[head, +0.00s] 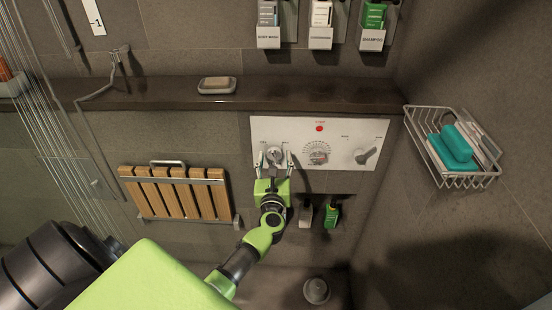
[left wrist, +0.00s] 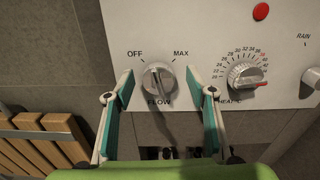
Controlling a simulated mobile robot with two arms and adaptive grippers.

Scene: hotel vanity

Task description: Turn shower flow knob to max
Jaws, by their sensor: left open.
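The shower control panel (head: 345,132) is a white plate on the tiled wall. Its flow knob (left wrist: 159,80) is a round silver knob with a lever, marked OFF at upper left, MAX at upper right and FLOW below. The knob's lever points down toward the FLOW label. In the head view the flow knob (head: 275,156) is at the panel's left. My left gripper (head: 273,160) is open, and in the left wrist view its fingers (left wrist: 165,84) stand on either side of the knob; I cannot tell whether they touch it. My right gripper is not in view.
The temperature dial (left wrist: 245,74) and a lever knob (head: 366,156) sit right of the flow knob. A red button (head: 319,128) is above. A folded wooden seat (head: 175,193) is at left, a wire basket (head: 455,181) at right, and a ledge (head: 300,96) above.

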